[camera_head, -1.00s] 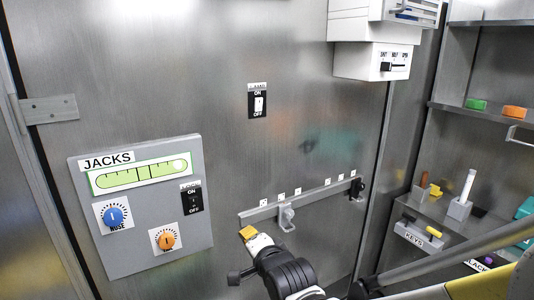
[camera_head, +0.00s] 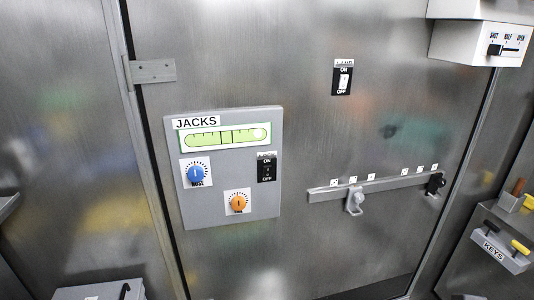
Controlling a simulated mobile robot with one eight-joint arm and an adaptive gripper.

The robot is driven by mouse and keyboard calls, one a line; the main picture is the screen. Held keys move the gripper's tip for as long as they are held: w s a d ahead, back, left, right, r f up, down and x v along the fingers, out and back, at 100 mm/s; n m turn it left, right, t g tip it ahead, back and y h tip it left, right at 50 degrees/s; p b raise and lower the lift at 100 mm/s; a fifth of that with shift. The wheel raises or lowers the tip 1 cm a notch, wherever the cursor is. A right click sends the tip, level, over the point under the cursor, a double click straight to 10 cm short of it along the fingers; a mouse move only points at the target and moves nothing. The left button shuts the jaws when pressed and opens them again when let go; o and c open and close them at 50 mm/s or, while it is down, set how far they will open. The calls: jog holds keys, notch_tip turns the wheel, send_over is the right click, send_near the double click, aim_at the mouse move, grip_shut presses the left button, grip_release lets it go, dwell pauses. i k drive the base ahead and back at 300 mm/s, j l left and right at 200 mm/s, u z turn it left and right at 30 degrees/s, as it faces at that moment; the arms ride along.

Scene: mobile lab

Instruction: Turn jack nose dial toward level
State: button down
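The grey JACKS panel (camera_head: 210,212) is on the metal wall left of centre. Its blue NOSE dial (camera_head: 195,173) sits at the panel's left, with a white pointer mark that looks roughly upright. The orange dial (camera_head: 238,203) is lower and to the right. The green level gauge (camera_head: 225,138) runs across the top, with a round pale bubble (camera_head: 260,133) near its right end. A black ON/OFF switch (camera_head: 266,168) is at the panel's right. My gripper is out of the picture, so its state does not show.
A rail (camera_head: 380,186) with a hook (camera_head: 355,202) sticks out right of the panel. A lamp switch (camera_head: 343,78) is above it. A white box (camera_head: 478,42) juts out at top right. The KEYS holder (camera_head: 497,243) is at lower right. A grey box (camera_head: 100,290) is at lower left.

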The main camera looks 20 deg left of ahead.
aim_at(195, 175)
jog(key=u, duration=1.2)
